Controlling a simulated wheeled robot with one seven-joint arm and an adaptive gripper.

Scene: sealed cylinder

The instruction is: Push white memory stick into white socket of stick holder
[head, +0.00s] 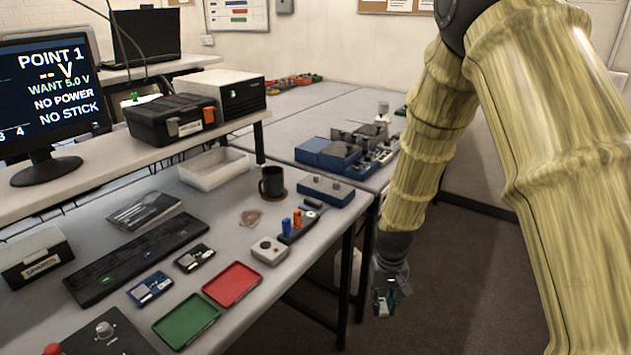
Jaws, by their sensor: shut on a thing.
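The stick holder (304,226) is a dark narrow block near the right edge of the bench. A blue stick (286,226) and an orange stick (297,218) stand upright in it. Its white socket is too small to make out. My gripper (384,300) hangs low, off the bench's right edge, to the right of the holder and well apart from it. It is shut on a small pale thing that looks like the white memory stick (381,308), partly hidden by the fingers.
A grey box with a round knob (269,251) stands in front of the holder. A blue box (327,191) and a dark mug (271,183) stand behind it. Red (232,285) and green (187,319) trays lie at front. The monitor (52,95) reads "NO POWER", "NO STICK".

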